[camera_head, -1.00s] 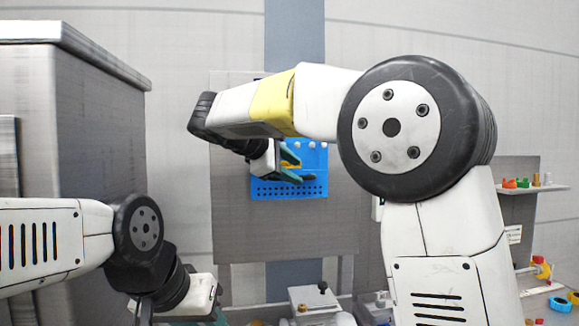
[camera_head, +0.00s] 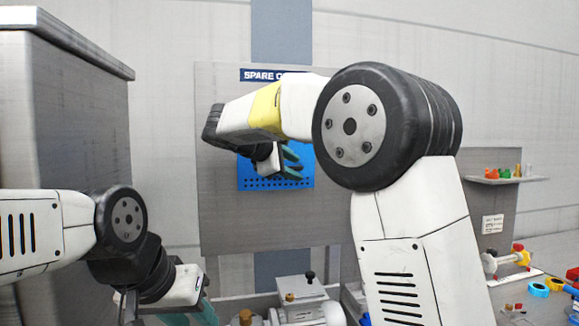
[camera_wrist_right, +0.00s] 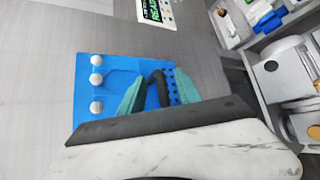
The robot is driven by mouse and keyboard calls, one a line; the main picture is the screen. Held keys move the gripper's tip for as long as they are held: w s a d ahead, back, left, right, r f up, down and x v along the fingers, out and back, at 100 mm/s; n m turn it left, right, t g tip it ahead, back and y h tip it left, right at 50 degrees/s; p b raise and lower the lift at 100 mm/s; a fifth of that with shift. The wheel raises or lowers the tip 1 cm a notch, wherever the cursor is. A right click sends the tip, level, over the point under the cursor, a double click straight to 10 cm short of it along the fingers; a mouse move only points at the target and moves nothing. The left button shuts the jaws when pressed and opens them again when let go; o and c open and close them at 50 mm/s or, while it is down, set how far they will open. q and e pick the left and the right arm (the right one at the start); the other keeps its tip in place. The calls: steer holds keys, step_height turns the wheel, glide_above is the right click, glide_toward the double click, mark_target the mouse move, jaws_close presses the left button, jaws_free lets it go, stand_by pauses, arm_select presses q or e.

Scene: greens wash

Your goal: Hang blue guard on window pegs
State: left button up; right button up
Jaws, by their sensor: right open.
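The blue guard (camera_head: 246,175) is a flat rectangular plate with a row of small holes along its lower edge. It lies against a grey wall panel, partly hidden by my right arm. In the right wrist view the blue guard (camera_wrist_right: 118,70) shows several round white pegs along one edge and a dark curved handle (camera_wrist_right: 160,77). My right gripper (camera_head: 291,161) is open in front of the guard. In the wrist view its teal fingers (camera_wrist_right: 157,95) stand either side of the handle; contact cannot be told. My left gripper (camera_head: 199,313) is low at the left, its fingertips partly cut off.
The grey panel (camera_head: 222,225) carries a sign starting "SPARE" (camera_head: 262,75), partly covered by my arm. A tall grey cabinet (camera_head: 75,120) stands at left. A shelf (camera_head: 508,180) with small coloured parts is at right. Grey equipment (camera_head: 300,300) and coloured fittings (camera_head: 540,290) stand below.

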jaws_close()
steer(key=shift+s, duration=0.1)
stand_by(0.3)
steer(key=shift+r, duration=0.1)
steer(key=shift+r, duration=2.15)
steer(key=shift+s, duration=0.15)
steer(key=shift+t, duration=0.3)
steer(key=shift+s, duration=0.15)
